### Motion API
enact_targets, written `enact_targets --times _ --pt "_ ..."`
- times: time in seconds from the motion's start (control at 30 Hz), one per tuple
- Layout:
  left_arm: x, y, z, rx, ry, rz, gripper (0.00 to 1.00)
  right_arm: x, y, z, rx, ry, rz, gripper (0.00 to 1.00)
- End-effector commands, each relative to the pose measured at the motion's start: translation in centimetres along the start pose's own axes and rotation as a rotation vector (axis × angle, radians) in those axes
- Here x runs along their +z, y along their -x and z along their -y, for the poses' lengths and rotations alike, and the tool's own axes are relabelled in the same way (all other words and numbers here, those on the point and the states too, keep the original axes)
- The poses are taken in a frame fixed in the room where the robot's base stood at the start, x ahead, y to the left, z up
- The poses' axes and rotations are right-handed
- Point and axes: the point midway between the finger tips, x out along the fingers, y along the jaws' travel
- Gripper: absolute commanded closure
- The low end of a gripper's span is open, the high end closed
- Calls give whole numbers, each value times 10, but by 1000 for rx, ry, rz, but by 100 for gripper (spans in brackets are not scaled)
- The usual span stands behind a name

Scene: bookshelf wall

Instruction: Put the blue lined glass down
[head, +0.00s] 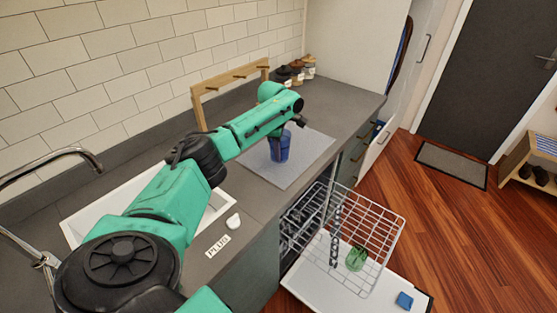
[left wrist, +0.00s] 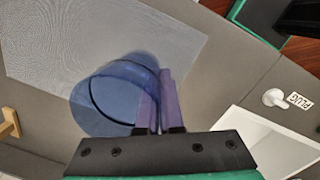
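The blue lined glass (head: 280,150) is upright over the grey mat (head: 300,172) on the counter. I cannot tell whether its base touches the mat. My left gripper (head: 284,130) reaches down to the glass from above. In the left wrist view the see-through blue glass (left wrist: 100,100) lies left of the fingers. The left gripper (left wrist: 156,100) has its fingers close together at the rim, pinching the glass wall. The mat (left wrist: 90,35) shows behind the glass. My right gripper is out of view.
A wooden rack (head: 230,84) and several jars (head: 296,72) stand along the wall. A white sink (head: 82,222) is at the left. Below the counter, an open dishwasher rack (head: 372,225) holds a green glass (head: 356,258). The mat's right side is clear.

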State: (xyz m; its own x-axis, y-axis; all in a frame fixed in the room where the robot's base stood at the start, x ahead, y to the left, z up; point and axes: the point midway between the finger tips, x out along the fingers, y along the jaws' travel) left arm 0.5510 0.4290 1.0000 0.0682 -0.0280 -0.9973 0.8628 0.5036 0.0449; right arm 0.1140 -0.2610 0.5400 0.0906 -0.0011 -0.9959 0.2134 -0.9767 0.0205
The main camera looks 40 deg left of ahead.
Motion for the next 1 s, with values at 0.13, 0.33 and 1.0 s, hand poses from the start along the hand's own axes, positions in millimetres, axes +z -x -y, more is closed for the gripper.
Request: enact_targets --times 0.13,0.33,1.0 --pt "-1 -27 2 -1 -1 0 100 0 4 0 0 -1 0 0" --pt "-3 -46 2 2 -2 1 100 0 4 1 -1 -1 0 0" --pt "-2 -41 2 3 -2 2 67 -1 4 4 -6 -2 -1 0"
